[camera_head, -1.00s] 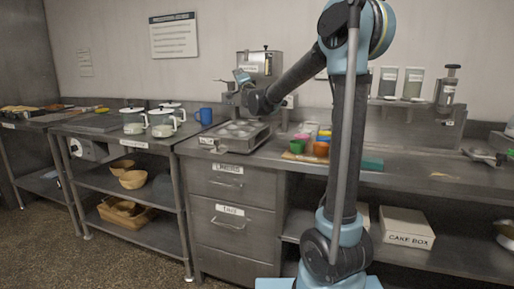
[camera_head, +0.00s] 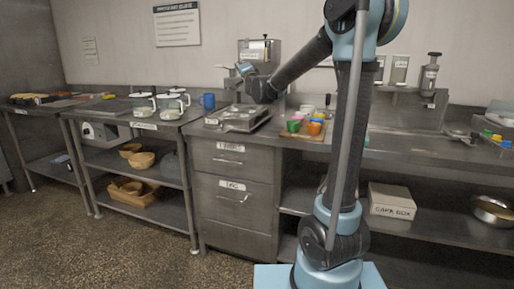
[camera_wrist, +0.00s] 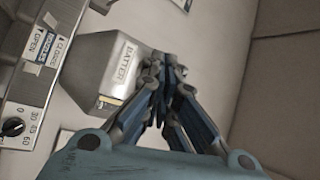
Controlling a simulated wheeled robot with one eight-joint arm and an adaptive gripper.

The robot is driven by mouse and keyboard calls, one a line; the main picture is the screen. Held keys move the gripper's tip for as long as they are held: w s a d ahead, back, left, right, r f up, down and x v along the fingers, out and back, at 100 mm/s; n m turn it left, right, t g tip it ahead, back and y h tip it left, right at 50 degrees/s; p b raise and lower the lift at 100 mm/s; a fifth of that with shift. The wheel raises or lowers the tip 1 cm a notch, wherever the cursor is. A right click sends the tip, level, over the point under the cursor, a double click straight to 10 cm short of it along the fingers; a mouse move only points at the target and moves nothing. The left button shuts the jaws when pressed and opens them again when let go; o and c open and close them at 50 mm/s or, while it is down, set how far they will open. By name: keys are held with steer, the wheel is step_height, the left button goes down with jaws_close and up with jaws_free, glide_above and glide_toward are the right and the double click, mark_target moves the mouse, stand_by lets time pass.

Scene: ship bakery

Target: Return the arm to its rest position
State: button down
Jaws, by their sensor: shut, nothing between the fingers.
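My arm (camera_head: 345,140) stands up from its base and bends over at the elbow, with its forearm reaching left and down toward the wall. My gripper (camera_head: 240,70) is at the end of it, above the counter and in front of the metal dispenser (camera_head: 262,48). In the wrist view the gripper (camera_wrist: 163,65) has its fingers together with nothing between them. A metal box labelled BATTER (camera_wrist: 108,62) is just left of the fingertips in that view; I cannot tell whether they touch.
A muffin tray (camera_head: 240,124) lies on the counter under the gripper. Coloured cups (camera_head: 302,126) stand to its right, white canisters (camera_head: 146,104) and a blue mug (camera_head: 207,100) to its left. A cake box (camera_head: 391,201) is on the lower shelf. The floor at left is clear.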

steer(key=s+d+f+n+g+h, duration=0.25)
steer(key=s+d+f+g, duration=0.25)
steer(key=s+d+f, duration=0.45)
steer(key=s+d+f+n+g+h, duration=0.2)
steer(key=s+d+f+n+g, duration=0.15)
steer(key=s+d+f, duration=0.55)
steer(key=s+d+f+n+g, duration=0.1)
steer(key=s+d+f+g, duration=0.1)
steer(key=s+f, duration=0.6)
steer(key=s+d+f+n+g+h, duration=0.1)
steer(key=s+d+f+g, duration=0.2)
steer(key=s+f, duration=0.5)
steer(key=s+d+f+n+g+h, duration=0.1)
steer(key=s+d+f+g, duration=0.2)
steer(key=s+f, duration=0.5)
steer(key=s+g, duration=0.1)
steer(key=s, duration=0.7)
steer(key=shift+d+f+n+g, duration=0.2)
steer(key=shift+f+n+g, duration=0.15)
steer(key=shift+f+n, duration=0.05)
steer(key=shift+h, duration=0.25)
steer(key=shift+w+f, duration=0.2)
steer(key=shift+w, duration=0.25)
steer(key=shift+a, duration=0.15)
